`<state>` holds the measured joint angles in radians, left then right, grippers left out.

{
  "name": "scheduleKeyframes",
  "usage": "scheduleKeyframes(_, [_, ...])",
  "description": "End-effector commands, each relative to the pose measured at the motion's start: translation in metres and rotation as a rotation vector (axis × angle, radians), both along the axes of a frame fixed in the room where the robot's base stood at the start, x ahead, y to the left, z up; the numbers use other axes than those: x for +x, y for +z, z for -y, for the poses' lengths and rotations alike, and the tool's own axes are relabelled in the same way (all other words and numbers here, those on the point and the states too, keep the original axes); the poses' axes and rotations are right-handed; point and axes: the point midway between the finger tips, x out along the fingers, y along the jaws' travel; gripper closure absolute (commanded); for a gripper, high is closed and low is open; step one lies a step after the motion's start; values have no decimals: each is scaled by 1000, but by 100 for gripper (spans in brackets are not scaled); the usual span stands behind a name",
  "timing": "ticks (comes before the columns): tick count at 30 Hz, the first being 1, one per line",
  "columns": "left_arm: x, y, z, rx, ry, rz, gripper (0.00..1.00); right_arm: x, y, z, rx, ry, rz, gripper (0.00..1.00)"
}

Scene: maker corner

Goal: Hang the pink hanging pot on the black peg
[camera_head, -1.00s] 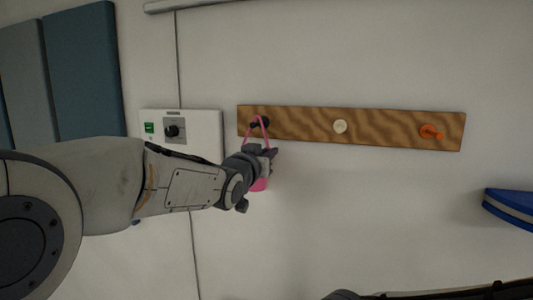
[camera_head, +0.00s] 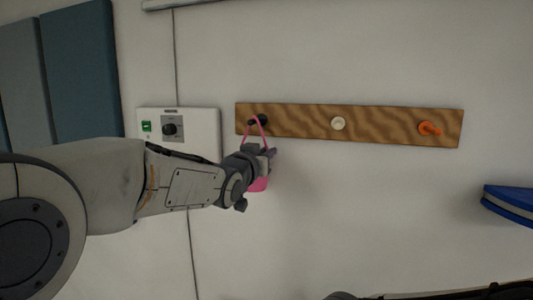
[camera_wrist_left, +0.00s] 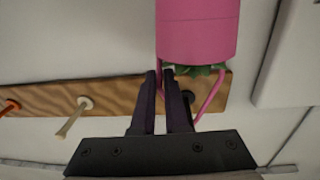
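The pink hanging pot (camera_head: 258,184) is at the left end of the wooden board, mostly covered by my left gripper (camera_head: 268,156) in the head view. Its thin pink hanger rises to the black peg (camera_head: 263,119). The loop's top overlaps the peg; I cannot tell whether it is around it. In the left wrist view the pot (camera_wrist_left: 198,30) appears upside down, with some green at its rim. The left fingers (camera_wrist_left: 160,82) are close together at the rim, seemingly on one hanger strand. The peg (camera_wrist_left: 188,97) is partly behind a finger.
The wooden board (camera_head: 300,122) also bears a white peg (camera_head: 338,123) and an orange peg (camera_head: 429,128). A white control box (camera_head: 205,130) is close on the left. A blue object (camera_head: 508,201) is at the right edge. The wall below the board is bare.

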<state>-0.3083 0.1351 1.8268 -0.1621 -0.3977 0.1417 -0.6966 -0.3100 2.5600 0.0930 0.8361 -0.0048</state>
Motion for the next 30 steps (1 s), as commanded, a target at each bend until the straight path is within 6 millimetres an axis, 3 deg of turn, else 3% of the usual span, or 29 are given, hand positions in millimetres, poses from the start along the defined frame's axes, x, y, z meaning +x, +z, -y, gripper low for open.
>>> scheduleKeyframes(1, [0, -3, 1, 3, -2, -6, 70, 0, 0, 0, 0, 0, 0, 50])
scheduleKeyframes(2, [0, -3, 1, 3, -2, -6, 58, 0, 0, 0, 0, 0, 0, 50])
scheduleKeyframes(3, [0, -3, 1, 3, -2, -5, 54, 0, 0, 0, 0, 0, 0, 50])
scheduleKeyframes(14, [-4, -4, -1, 2, 0, -5, 54, 0, -4, 0, 0, 0, 0, 50])
scheduleKeyframes(24, [-57, -5, -22, 1, 0, 1, 54, 0, -41, 0, 0, 3, 0, 50])
scheduleKeyframes(30, [-86, -3, -33, 2, -1, -2, 54, 0, -51, 0, 0, 4, 0, 50])
